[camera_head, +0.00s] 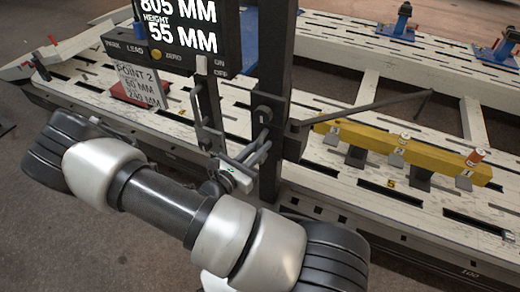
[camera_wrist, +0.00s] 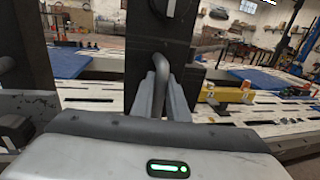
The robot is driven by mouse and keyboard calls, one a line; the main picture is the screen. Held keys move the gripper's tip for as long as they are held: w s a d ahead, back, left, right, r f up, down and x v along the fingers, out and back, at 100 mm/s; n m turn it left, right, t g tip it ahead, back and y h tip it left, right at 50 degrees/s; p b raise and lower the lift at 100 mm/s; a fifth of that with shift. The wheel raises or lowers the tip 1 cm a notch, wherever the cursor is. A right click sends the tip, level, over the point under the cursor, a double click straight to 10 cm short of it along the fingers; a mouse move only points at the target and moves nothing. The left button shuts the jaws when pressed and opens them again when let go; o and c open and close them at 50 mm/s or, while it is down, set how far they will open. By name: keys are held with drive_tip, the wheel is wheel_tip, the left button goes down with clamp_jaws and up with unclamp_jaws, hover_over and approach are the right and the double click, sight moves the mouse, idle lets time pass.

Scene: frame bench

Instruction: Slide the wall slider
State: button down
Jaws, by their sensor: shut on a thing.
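A black upright post (camera_head: 275,45) stands at the edge of the white slotted bench, with a dark slider block (camera_head: 292,138) on it. In the wrist view the dark slider plate (camera_wrist: 158,45) fills the middle, with a round knob at its top. A bent grey handle (camera_wrist: 170,66) comes off the plate and runs down between the two fingers of my gripper (camera_wrist: 161,95). My gripper (camera_head: 258,150) is shut on this handle, close in front of the post.
A display box (camera_head: 180,30) reads "805 MM" and "HEIGHT 55 MM". A card (camera_head: 138,84) marked "POINT 2" stands below it. A thin dark rod (camera_head: 370,105) reaches right from the slider over a yellow bar (camera_head: 400,150). Open floor lies at the left.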

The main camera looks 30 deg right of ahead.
sight(270, 103)
wheel_tip(270, 103, up, 14)
drive_tip(key=p, duration=0.8)
drive_tip(key=shift+f+p, duration=0.15)
drive_tip(key=shift+p, duration=0.15)
drive_tip(key=c, duration=1.7)
unclamp_jaws()
drive_tip(key=shift+f, duration=0.1)
drive_tip(key=v, duration=1.7)
drive_tip(key=shift+a+b, duration=0.2)
drive_tip(key=shift+b, duration=0.2)
